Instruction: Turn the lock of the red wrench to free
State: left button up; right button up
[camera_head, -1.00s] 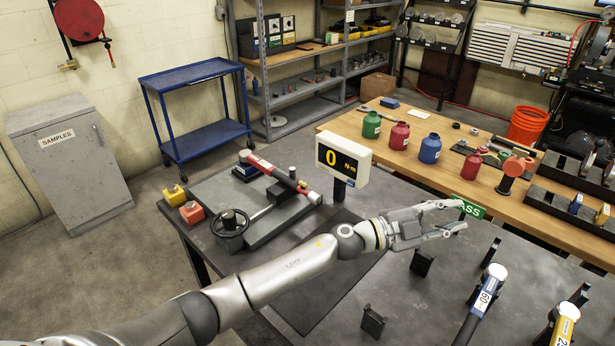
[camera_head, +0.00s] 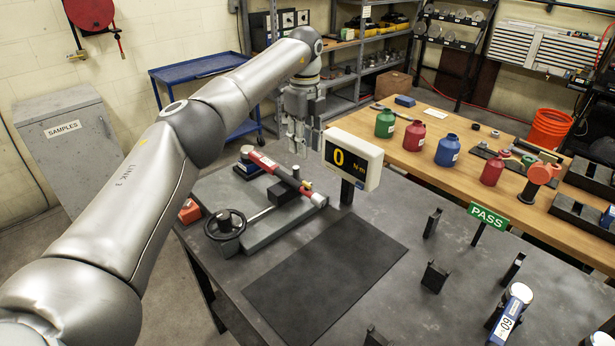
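The red wrench (camera_head: 265,161) lies in the fixture on the dark bench, running from upper left to lower right. A small yellow and red part (camera_head: 306,186) shows near its right end; I cannot tell whether this is the lock or how it is set. My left gripper (camera_head: 304,150) hangs fingers down above and behind the wrench's right half, left of the torque display (camera_head: 353,158), which reads 0. Its fingers look apart, with nothing between them, and it does not appear to touch the wrench. My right gripper is out of view.
A black handwheel (camera_head: 225,225) sits at the fixture's front left. A dark mat (camera_head: 325,275) lies clear in front. A green PASS sign (camera_head: 488,215), several black holders and a blue wrench (camera_head: 510,313) stand on the right. Bottles (camera_head: 447,150) stand on the wooden table behind.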

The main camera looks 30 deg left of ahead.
aim_at(306, 182)
pick_arm(q)
notch_tip(306, 182, down, 9)
jog(key=p, duration=0.2)
jog(key=shift+f+p, duration=0.2)
jog(key=shift+p, duration=0.2)
jog(key=shift+f, duration=0.6)
grip_shut()
